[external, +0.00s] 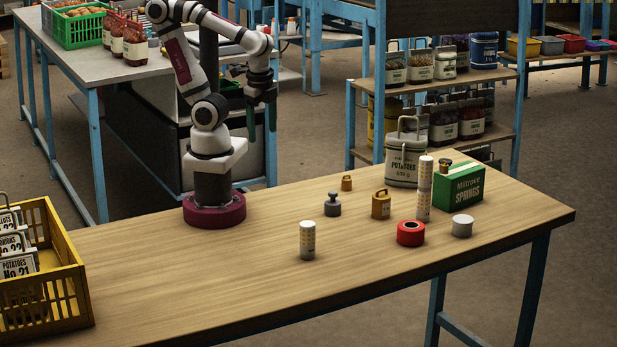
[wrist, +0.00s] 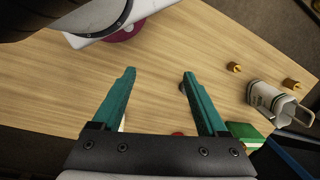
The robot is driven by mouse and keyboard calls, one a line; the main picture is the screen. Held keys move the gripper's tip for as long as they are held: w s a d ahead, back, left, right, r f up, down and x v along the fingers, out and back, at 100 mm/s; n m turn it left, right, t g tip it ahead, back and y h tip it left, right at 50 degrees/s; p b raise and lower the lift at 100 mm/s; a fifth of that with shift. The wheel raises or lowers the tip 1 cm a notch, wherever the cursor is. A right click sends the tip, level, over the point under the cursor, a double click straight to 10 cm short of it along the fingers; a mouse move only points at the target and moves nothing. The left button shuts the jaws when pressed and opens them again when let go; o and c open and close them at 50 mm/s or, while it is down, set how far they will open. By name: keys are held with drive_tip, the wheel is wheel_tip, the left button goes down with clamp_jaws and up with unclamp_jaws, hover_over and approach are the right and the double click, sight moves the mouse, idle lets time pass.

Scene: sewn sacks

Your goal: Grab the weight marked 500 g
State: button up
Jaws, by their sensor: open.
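Several weights stand on the wooden table in the external view: a small brass one (external: 346,183), a grey one with a knob (external: 332,205), and a larger brass one with a handle (external: 381,205). The wrist view shows two small brass pieces, one nearer (wrist: 235,67) and one farther right (wrist: 292,84). My gripper (external: 262,125) is open and empty, high above the table's back edge; its teal fingers (wrist: 157,74) are spread.
A potato sack (external: 405,165) stands behind the green springs box (external: 458,190). A tall patterned cylinder (external: 424,190), a shorter one (external: 307,240), a red ring-like roll (external: 410,233) and a white round piece (external: 462,226) stand nearby. A yellow crate (external: 70,300) is at left. The table's middle-left is clear.

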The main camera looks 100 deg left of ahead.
drive_tip(key=shift+c, duration=0.2)
drive_tip(key=shift+c, duration=0.5)
drive_tip(key=n+t+h, duration=0.9)
drive_tip(key=n+h, duration=0.3)
drive_tip(key=n, duration=1.9)
approach(334, 197)
drive_tip(key=shift+n, duration=0.3)
drive_tip(key=x, duration=1.2)
drive_tip(key=shift+a+f, duration=0.15)
drive_tip(key=shift+f, duration=0.05)
clamp_jaws()
